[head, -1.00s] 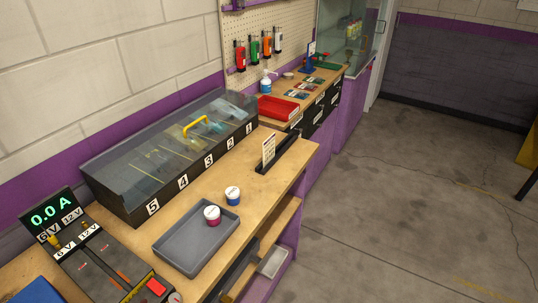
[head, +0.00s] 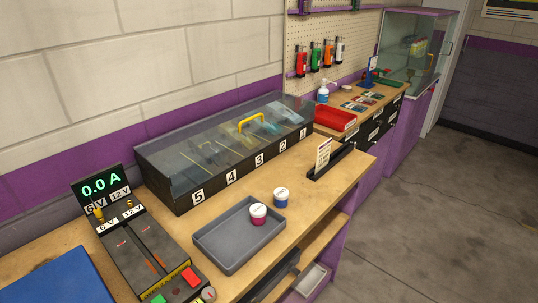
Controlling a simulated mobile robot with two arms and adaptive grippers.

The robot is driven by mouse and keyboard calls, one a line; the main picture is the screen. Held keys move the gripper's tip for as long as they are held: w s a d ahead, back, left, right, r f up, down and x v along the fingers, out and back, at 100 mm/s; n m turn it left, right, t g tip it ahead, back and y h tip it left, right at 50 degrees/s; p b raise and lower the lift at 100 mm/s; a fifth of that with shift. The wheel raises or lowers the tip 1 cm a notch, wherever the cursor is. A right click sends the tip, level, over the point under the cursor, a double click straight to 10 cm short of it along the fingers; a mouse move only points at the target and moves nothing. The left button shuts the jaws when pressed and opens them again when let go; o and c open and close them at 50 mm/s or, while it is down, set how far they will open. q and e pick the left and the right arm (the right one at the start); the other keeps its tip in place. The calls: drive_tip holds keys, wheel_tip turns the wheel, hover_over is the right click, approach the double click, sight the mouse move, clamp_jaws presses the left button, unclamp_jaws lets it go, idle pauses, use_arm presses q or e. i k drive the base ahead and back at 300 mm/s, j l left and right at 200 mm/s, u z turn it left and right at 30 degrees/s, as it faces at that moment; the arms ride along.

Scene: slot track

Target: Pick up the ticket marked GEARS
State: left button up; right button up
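A small upright white ticket (head: 323,154) with printed lines stands in a dark slotted holder (head: 346,161) near the front edge of the wooden bench. Its print is too small to read, so I cannot tell whether it says GEARS. Several small coloured cards (head: 362,102) lie flat on the far bench; their marks are also unreadable. Neither of my grippers shows in the head view.
A dark case (head: 182,203) with a clear lid and numbered compartments stands along the wall. In front are a grey tray (head: 206,239), a pink-and-white pot (head: 258,214), a blue-and-white pot (head: 281,197) and a meter box (head: 118,253). A red tray (head: 335,118) stands farther back. Open floor lies right.

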sight(323, 154)
drive_tip(key=i+l+u, duration=0.1)
drive_tip(key=l+u, duration=0.15)
drive_tip(key=u, duration=0.2)
drive_tip(key=l+u, duration=0.3)
drive_tip(key=u, duration=0.15)
drive_tip(key=l+u, duration=0.65)
drive_tip(key=u, duration=0.3)
